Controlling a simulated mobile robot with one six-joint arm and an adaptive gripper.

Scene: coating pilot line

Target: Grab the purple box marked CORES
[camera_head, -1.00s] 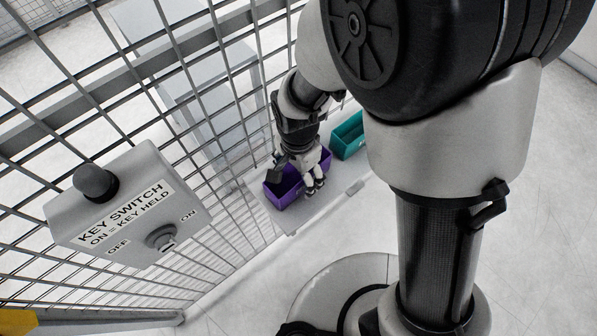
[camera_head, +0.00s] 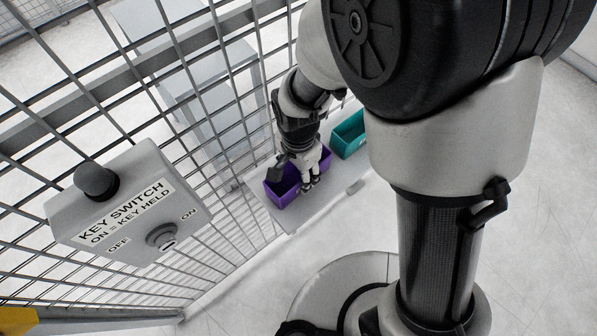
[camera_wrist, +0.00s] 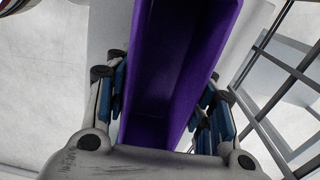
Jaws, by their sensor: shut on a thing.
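The purple box (camera_head: 283,193) is an open-topped bin on a light shelf, beside the mesh fence in the head view. My gripper (camera_head: 307,185) reaches down onto it from above. In the wrist view the purple box (camera_wrist: 172,70) runs up the middle, and its inside looks empty. My gripper (camera_wrist: 165,100) has its fingers on both sides of the box, shut on its walls. I cannot read any CORES marking in these frames. My arm hides part of the box in the head view.
A teal bin (camera_head: 347,134) stands on the same shelf (camera_head: 318,204) just behind the purple one. A wire mesh fence (camera_head: 215,110) runs close along the left. A key switch box (camera_head: 128,205) is mounted on it in the foreground.

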